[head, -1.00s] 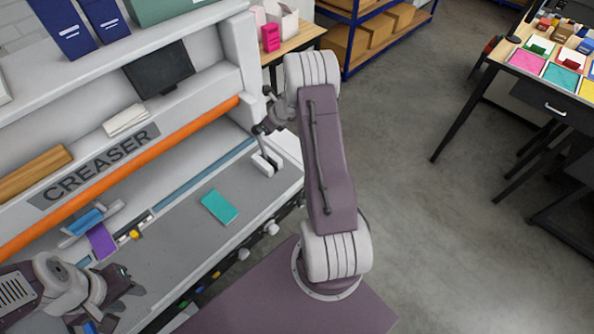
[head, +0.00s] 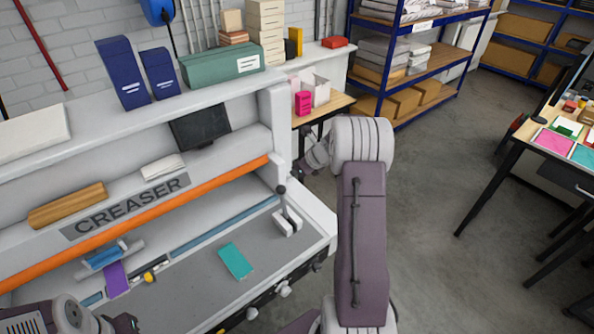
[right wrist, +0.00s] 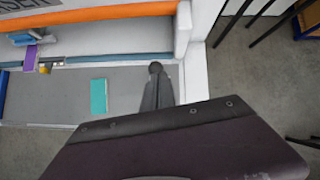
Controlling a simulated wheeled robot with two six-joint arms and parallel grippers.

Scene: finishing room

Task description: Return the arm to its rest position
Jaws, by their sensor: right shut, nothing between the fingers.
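My right arm (head: 362,240) stands up at the centre right in the head view, its elbow at the top.
The creaser (head: 130,205) has a lever with a black knob (head: 282,189) near its right end. A teal card (head: 235,261) lies on its grey bed. A side table (head: 345,103) and blue shelves (head: 440,65) stand behind. Open floor (head: 430,190) lies right of my arm.

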